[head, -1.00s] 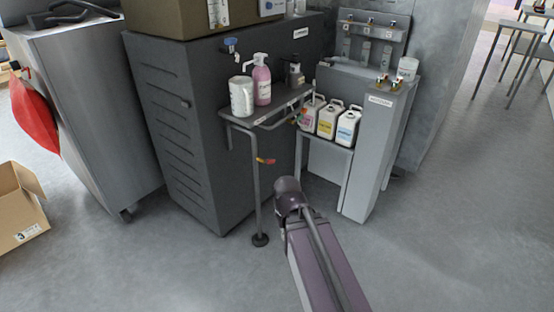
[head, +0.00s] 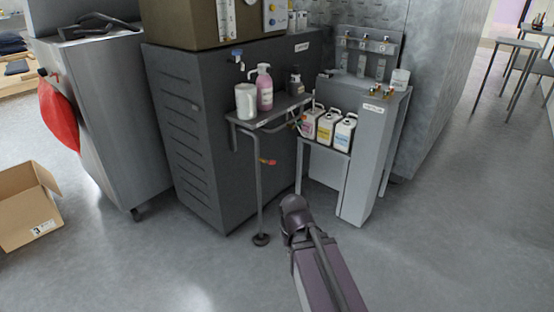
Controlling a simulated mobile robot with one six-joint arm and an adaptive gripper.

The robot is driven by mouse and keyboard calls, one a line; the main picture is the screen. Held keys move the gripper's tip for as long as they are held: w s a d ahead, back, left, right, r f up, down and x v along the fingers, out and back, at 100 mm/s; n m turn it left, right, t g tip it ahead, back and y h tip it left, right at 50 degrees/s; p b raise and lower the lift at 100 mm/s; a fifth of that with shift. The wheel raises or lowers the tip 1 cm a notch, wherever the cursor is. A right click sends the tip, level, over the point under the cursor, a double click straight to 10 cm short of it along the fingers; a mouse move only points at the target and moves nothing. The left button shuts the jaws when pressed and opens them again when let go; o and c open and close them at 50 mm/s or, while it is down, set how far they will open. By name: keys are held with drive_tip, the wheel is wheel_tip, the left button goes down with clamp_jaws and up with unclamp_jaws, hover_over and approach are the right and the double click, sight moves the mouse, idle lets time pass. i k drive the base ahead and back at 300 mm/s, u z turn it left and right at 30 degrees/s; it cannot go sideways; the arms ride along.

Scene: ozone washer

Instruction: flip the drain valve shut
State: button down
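A small valve with a red-orange and yellow handle (head: 267,161) sits on a vertical grey drain pipe (head: 259,195) in the head view. The pipe runs down from the small shelf to a round foot on the floor. The handle sticks out sideways to the right, roughly level. My arm reaches up from the bottom of the picture and ends, as far as it shows, at a dark rounded joint below and right of the valve, apart from the pipe in the picture. My gripper does not show.
Several white jugs (head: 327,128) stand right of the pipe, beside a grey column (head: 367,160). A cardboard box (head: 27,208) lies left. The floor in front is open.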

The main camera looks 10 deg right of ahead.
sight(269, 162)
drive_tip(key=z, duration=0.65)
drive_tip(key=i, duration=0.75)
drive_tip(key=u, duration=0.7)
